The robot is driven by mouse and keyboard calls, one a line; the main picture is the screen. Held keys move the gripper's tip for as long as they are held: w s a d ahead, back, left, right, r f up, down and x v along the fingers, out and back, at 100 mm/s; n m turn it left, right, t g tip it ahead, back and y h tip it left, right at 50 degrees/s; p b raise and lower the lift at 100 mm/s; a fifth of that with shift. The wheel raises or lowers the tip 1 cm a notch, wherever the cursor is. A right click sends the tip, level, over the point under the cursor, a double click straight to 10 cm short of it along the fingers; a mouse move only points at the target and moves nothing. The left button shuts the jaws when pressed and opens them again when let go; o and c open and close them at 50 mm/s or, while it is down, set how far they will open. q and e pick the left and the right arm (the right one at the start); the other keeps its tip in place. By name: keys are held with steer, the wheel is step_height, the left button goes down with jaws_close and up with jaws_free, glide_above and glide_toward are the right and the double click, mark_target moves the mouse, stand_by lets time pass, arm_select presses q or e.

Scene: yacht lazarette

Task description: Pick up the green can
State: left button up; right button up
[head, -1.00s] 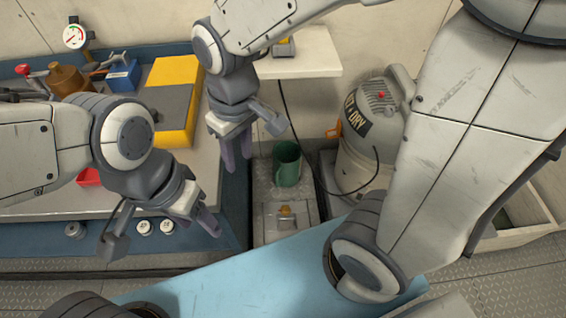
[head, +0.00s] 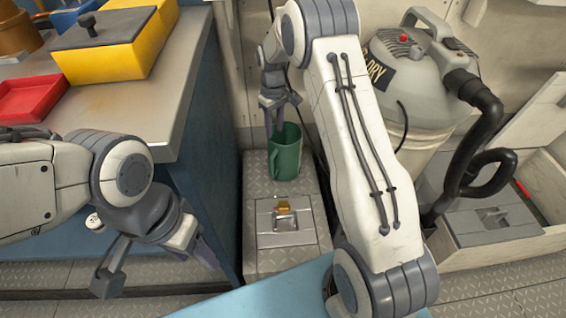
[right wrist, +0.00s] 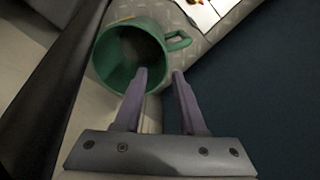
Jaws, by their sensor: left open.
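The green can (head: 285,160), open-topped with a side handle, stands upright on a grey diamond-plate step. My right gripper (head: 279,112) is just above it in the head view, pointing down, and hides part of its rim. In the right wrist view the can (right wrist: 112,76) shows its open mouth. My right fingers (right wrist: 160,80) are apart there: one overlaps the mouth, the other lies outside the rim on the handle side. I cannot tell whether they touch it. My left gripper (head: 158,270) is open and empty at the lower left, away from the can.
A workbench (head: 165,110) with a yellow case (head: 108,50) and a red tray (head: 32,98) stands at left. A grey vacuum (head: 415,70) with a black hose (head: 470,160) stands at right. A metal latch (head: 284,215) sits on the step in front of the can.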

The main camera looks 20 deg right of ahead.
mark_target(273, 150)
steer(key=f+b, duration=0.1)
steer(key=f, duration=0.2)
steer(key=f+b, duration=0.2)
steer(key=f, duration=0.1)
steer(key=f+b, duration=0.1)
steer(key=f, duration=0.3)
steer(key=shift+a+f+b, duration=0.1)
steer(key=shift+a+b, duration=0.2)
steer(key=shift+a, duration=0.1)
jaws_close()
stand_by(0.9)
